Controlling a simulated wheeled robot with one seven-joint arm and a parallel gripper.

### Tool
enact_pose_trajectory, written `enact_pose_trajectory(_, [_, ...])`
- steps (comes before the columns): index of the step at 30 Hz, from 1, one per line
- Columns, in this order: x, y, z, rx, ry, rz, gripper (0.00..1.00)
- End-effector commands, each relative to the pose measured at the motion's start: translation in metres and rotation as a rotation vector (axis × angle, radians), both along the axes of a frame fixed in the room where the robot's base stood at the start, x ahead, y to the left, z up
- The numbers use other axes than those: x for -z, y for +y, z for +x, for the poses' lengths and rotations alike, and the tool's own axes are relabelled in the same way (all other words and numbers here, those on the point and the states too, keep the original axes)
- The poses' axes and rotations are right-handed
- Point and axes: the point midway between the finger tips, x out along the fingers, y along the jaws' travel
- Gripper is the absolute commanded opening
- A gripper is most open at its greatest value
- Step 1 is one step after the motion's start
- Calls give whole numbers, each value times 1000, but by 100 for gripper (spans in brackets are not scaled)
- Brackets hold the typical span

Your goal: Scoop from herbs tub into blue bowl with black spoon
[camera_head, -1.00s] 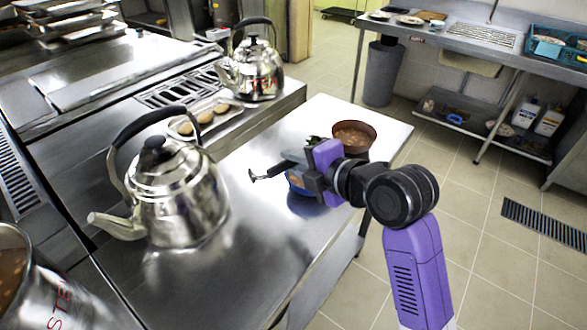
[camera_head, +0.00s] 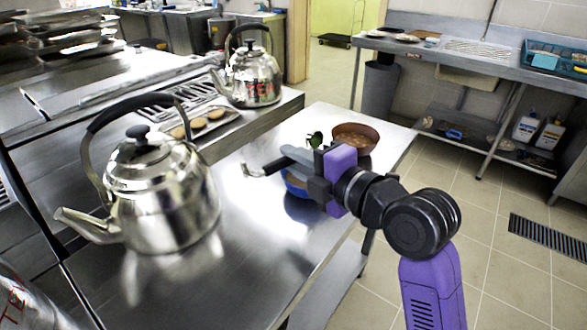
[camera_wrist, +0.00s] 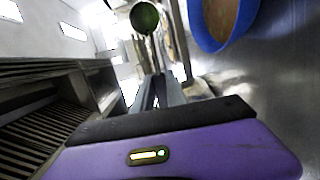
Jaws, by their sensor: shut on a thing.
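My gripper (camera_head: 285,158) is shut on the black spoon (camera_head: 265,168), whose thin dark length sticks out left of the fingers over the table. The gripper is above and partly in front of the blue bowl (camera_head: 297,187). In the wrist view, the blue bowl (camera_wrist: 203,33) is at the upper right with something brown in it. A dark green clump (camera_head: 315,139) shows just behind the gripper. The wrist view has a round green thing (camera_wrist: 145,17) beyond the fingertips (camera_wrist: 157,88); I cannot tell whether it is herbs in the spoon or the herbs tub.
A brown bowl of food (camera_head: 368,142) stands behind the gripper on the steel table (camera_head: 245,235). A large kettle (camera_head: 160,195) stands at left, another kettle (camera_head: 252,78) at the back. A tray of round pieces (camera_head: 222,128) lies between. The table's front is clear.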

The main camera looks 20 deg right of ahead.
Motion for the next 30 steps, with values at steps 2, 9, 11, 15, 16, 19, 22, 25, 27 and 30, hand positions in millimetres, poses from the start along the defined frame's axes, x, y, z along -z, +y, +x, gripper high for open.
enact_pose_trajectory(2, [5, 0, 0, 0, -19, 7, 0])
enact_pose_trajectory(9, [6, 0, -1, 1, -70, 30, 0])
enact_pose_trajectory(11, [7, 0, -2, 0, -83, 35, 0])
enact_pose_trajectory(15, [8, -1, -3, -1, -112, 48, 0])
enact_pose_trajectory(16, [8, -1, -3, -1, -118, 51, 0])
enact_pose_trajectory(19, [8, -1, -3, 0, -140, 59, 0])
enact_pose_trajectory(22, [8, -1, -3, 1, -162, 69, 0])
enact_pose_trajectory(25, [9, -1, -4, 0, -182, 78, 0])
enact_pose_trajectory(27, [10, -2, -4, 0, -198, 85, 0])
enact_pose_trajectory(30, [10, -2, -5, 0, -218, 95, 0])
